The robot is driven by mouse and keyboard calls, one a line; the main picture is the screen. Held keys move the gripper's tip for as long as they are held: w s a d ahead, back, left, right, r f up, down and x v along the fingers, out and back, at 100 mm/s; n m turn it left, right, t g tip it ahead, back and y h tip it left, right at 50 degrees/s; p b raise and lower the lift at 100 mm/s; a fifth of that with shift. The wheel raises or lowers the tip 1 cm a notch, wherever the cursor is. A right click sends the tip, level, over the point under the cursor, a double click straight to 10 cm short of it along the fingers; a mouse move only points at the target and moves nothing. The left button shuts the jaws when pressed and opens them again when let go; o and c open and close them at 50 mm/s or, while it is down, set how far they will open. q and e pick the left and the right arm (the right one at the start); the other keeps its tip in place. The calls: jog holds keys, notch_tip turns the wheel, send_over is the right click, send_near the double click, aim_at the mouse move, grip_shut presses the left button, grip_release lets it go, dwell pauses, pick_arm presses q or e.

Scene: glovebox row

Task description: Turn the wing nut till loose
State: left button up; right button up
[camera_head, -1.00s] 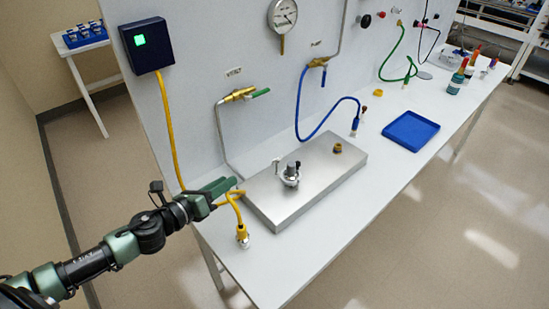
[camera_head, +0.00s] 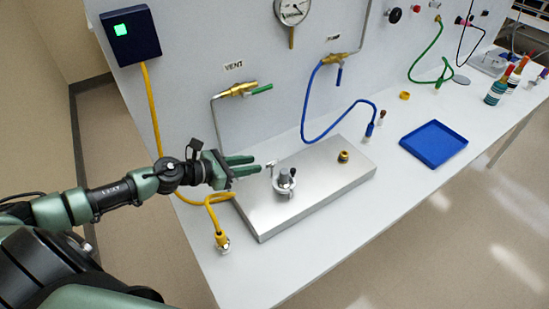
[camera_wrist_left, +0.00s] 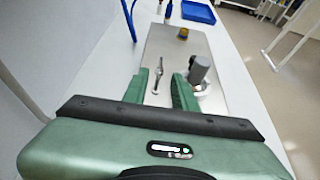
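The wing nut (camera_head: 271,164) is a small grey winged piece on the left side of a round metal clamp fitting (camera_head: 284,182) on the steel plate box. In the left wrist view the wing nut (camera_wrist_left: 158,72) stands upright on its thin stem, ahead of the gap between my fingers. A grey cylinder (camera_wrist_left: 200,69) tops the fitting to its right. My left gripper (camera_head: 256,164) is open and empty, its green fingers pointing at the wing nut from the left. In the left wrist view the gripper (camera_wrist_left: 160,84) shows a clear gap between its fingers. My right gripper is not in view.
The steel box (camera_head: 318,200) sits on the white bench, with a brass fitting (camera_head: 343,156) on top. A yellow hose (camera_head: 214,200) lies below my left wrist. A blue hose (camera_head: 330,125) hangs behind the box. A blue tray (camera_head: 433,145) is to the right.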

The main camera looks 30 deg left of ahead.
aim_at(271, 162)
pick_arm(q)
jog(key=p+x, duration=0.2)
jog(key=x, duration=0.4)
jog(key=shift+w+d, duration=0.3)
grip_shut()
